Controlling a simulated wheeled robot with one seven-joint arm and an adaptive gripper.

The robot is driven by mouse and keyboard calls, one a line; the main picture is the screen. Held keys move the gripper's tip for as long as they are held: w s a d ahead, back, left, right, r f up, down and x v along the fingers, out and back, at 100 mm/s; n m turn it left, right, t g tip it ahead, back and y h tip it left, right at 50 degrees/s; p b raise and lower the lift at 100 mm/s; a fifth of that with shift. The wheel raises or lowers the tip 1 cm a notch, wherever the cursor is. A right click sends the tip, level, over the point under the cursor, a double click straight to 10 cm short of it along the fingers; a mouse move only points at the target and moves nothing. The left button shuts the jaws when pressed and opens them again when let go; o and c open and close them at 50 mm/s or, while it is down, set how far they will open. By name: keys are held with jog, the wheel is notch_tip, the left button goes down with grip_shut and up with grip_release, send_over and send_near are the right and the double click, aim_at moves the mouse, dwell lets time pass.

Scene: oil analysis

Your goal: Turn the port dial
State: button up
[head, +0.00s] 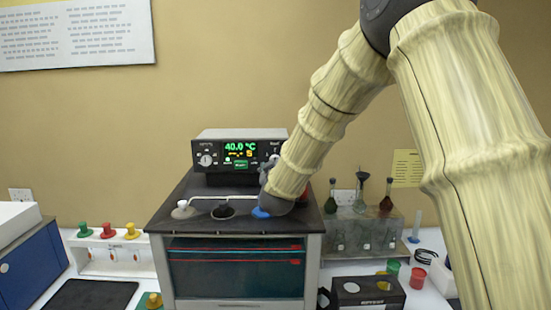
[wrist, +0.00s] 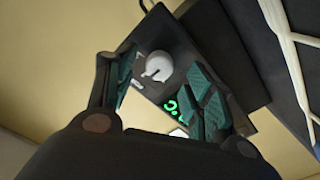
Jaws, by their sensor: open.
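A pale round dial (wrist: 158,67) with a pointer ridge sits on the dark control panel (wrist: 150,42) in the wrist view. My gripper (wrist: 160,80) is open, with one green-padded finger left of the dial and the other to its right. No contact with the dial is visible. In the head view, my gripper (head: 267,170) is at the right end of the instrument's control box (head: 240,135), mostly hidden by my arm. Another pale dial (head: 206,159) shows at the panel's left. The green display (head: 240,147) reads 40.0 °C.
The control box stands on a dark-topped bath (head: 170,215) with white, black and blue lids. Capped samples in a rack (head: 108,250) stand at left. A flask rack (head: 360,230) and a black box (head: 367,292) are at right.

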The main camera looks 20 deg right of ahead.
jog(key=p+x, duration=0.1)
jog(key=x, duration=0.2)
jog(key=shift+w+d, duration=0.15)
jog(key=shift+f, duration=0.1)
jog(key=c, duration=1)
